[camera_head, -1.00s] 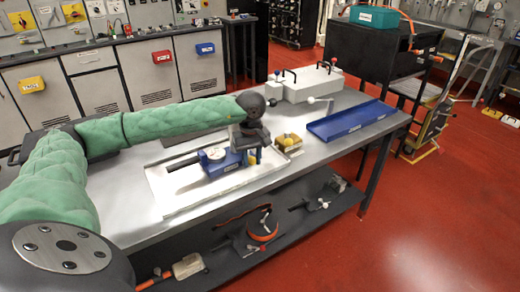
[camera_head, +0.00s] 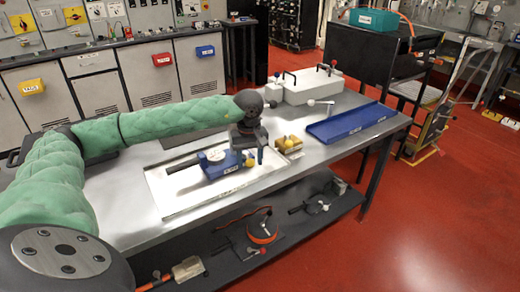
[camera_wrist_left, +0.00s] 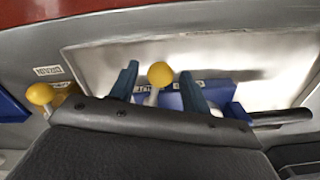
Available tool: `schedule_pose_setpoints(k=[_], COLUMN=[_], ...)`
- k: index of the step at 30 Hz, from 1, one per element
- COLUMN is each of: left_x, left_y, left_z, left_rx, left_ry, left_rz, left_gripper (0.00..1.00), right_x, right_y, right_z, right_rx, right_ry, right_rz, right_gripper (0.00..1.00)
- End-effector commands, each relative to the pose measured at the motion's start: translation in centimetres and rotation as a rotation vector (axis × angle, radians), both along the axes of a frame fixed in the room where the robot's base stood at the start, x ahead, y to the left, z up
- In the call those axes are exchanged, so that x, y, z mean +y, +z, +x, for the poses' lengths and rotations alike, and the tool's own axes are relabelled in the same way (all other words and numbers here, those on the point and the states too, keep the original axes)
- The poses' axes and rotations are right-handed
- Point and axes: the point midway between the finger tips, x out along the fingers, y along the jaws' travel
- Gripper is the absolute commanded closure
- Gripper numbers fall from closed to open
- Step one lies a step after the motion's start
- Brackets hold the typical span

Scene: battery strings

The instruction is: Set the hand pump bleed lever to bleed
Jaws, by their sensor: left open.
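The blue hand pump (camera_head: 222,166) lies on a white tray (camera_head: 172,204) on the bench, with a round white dial and a black handle pointing left. Its lever ends in a yellow knob, seen in the left wrist view (camera_wrist_left: 159,74) beside a label on the blue body. My left gripper (camera_head: 255,157) points down at the right end of the pump. In the left wrist view its two open fingers (camera_wrist_left: 159,88) stand on either side of the yellow knob, with gaps. I cannot read the lever's setting. My right gripper is out of view.
A brass-coloured block with another yellow knob (camera_head: 290,143) stands just right of the pump; that knob also shows in the left wrist view (camera_wrist_left: 40,93). A blue tray (camera_head: 350,121) and a white box with black handles (camera_head: 306,84) are farther right on the bench.

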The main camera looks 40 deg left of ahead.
Motion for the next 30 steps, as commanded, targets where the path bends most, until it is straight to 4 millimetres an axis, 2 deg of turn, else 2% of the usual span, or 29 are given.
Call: schedule_pose_setpoints(k=[18,30], left_x=[0.0,0.0], left_y=[6.0,6.2], left_z=[0.0,0.0], left_rx=[-0.001,0.000], left_ry=[0.000,0.000], left_rz=[0.001,0.000], left_gripper=[0.53,0.53], right_x=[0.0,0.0], right_y=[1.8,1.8], right_z=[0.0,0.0], right_rx=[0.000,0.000], right_ry=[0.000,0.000], right_rz=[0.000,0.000], right_gripper=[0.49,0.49])
